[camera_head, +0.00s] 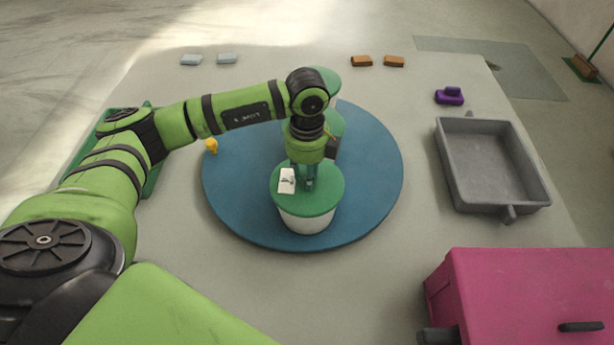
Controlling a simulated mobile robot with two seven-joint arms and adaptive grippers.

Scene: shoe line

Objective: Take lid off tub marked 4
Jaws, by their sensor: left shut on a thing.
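A white tub (306,223) with a green lid (322,203) stands near the front of the blue round turntable (370,200). The lid sits on the tub's rim, and I cannot see a gap. A white label (286,181) on the lid bears a dark mark too small to read surely. My left gripper (309,183) points down at the middle of this lid and is shut on it, likely by a handle that its fingers hide. Another green lid (332,122) and a further one (324,77) show behind, partly hidden by my arm. My right gripper is out of view.
A grey tray (456,182) lies at the right. A pink box (520,290) stands at the front right. A purple object (449,97), two orange blocks (362,61) and two pale blue blocks (191,60) lie farther back. A yellow piece (211,146) is at the turntable's left edge.

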